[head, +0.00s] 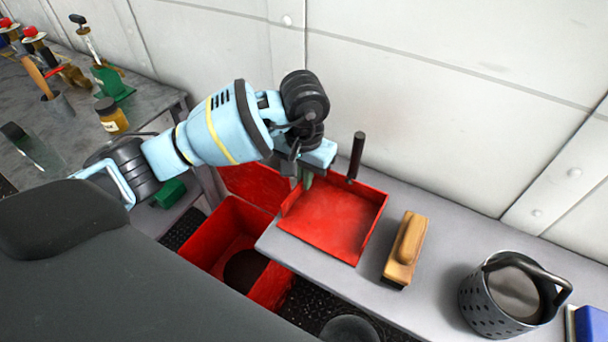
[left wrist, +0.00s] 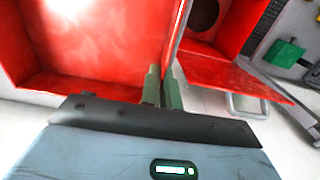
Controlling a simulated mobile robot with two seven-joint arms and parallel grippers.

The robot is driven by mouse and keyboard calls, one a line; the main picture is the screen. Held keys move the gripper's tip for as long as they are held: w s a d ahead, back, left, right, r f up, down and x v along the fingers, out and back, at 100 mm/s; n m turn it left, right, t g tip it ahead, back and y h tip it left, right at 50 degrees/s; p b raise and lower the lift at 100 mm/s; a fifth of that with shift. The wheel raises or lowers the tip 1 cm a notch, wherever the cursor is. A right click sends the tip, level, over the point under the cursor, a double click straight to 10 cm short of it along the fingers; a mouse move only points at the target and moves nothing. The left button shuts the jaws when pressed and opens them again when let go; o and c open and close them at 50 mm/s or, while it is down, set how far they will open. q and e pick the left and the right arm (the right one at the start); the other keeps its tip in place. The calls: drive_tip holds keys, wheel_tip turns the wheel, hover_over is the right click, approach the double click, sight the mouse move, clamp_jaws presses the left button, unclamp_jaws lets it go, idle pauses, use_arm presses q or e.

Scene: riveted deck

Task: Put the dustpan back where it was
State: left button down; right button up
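The red dustpan (head: 325,222), with a dark upright handle (head: 356,156), is over the left end of the grey bench; I cannot tell whether it rests fully on it. My left gripper (head: 306,180) reaches down at its back left corner. In the left wrist view, the two greenish fingers (left wrist: 163,88) are close together on either side of the dustpan's thin red side wall (left wrist: 172,45), closed on it. The dustpan's pan (left wrist: 95,45) fills the left of that view. My right gripper is not in view.
A wooden brush (head: 407,243) lies right of the dustpan on the bench (head: 425,290). Further right are a perforated metal basket (head: 500,298) and a blue object (head: 592,325). An open red bin (head: 205,243) stands below left. The wall (head: 430,100) is close behind.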

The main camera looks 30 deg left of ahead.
use_arm(q)
drive_tip(key=shift+f, duration=0.15)
drive_tip(key=c, duration=1.6)
unclamp_jaws()
drive_tip(key=shift+c, duration=0.2)
wheel_tip(320, 180, up, 12)
drive_tip(key=shift+r, duration=0.2)
